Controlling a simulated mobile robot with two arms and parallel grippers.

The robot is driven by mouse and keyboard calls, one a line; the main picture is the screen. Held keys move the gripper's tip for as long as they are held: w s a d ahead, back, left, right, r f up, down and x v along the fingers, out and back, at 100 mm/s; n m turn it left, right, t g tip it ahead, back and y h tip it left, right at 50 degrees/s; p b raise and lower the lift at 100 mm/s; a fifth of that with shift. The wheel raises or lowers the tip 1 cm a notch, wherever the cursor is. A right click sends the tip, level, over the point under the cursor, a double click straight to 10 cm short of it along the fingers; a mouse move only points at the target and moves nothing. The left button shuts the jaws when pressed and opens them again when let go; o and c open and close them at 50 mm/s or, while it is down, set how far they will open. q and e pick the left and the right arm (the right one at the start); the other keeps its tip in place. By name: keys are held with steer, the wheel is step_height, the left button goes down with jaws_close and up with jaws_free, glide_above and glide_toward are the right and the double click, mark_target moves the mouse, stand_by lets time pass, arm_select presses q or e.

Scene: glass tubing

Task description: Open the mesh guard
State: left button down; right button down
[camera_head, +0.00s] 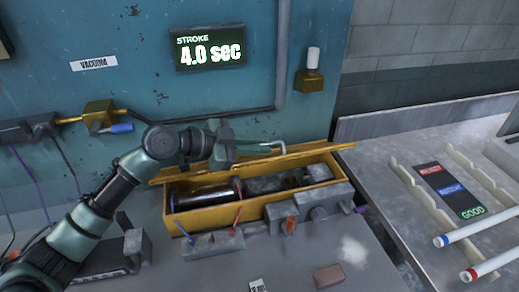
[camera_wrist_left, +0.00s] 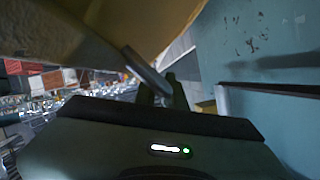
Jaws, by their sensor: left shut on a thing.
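The mesh guard (camera_head: 300,158) is a yellow frame along the back top edge of a yellow box (camera_head: 245,206). It stands tilted up, and the box is open at the top. A bent metal handle (camera_head: 279,146) sticks out at the guard. My left gripper (camera_head: 232,150) is behind the guard, shut on the handle. The left wrist view shows a yellow panel (camera_wrist_left: 150,22) close above and the metal bar of the handle (camera_wrist_left: 146,72) running to the fingers. The exact contact is partly hidden. My right gripper is not in view.
A dark glossy cylinder (camera_head: 205,192) lies in the box. Grey blocks (camera_head: 212,243) with small levers stand along its front. The blue wall (camera_head: 130,60) with a stroke display (camera_head: 210,46) is close behind. White tubes (camera_head: 478,228) lie on the right bench.

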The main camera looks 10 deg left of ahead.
arm_select(q)
steer(key=shift+r, duration=0.1)
steer(key=c, duration=1.5)
jaws_free()
steer(key=shift+a, duration=0.1)
steer(key=shift+s+a, duration=0.15)
steer(key=shift+a, duration=0.15)
steer(key=b+v, duration=0.2)
steer(key=v, duration=0.4)
steer(key=shift+s+a+b, duration=0.15)
steer(key=shift+b, duration=0.2)
steer(key=shift+s+a+r, duration=0.1)
steer(key=shift+a+r, duration=0.05)
steer(key=shift+r, duration=0.15)
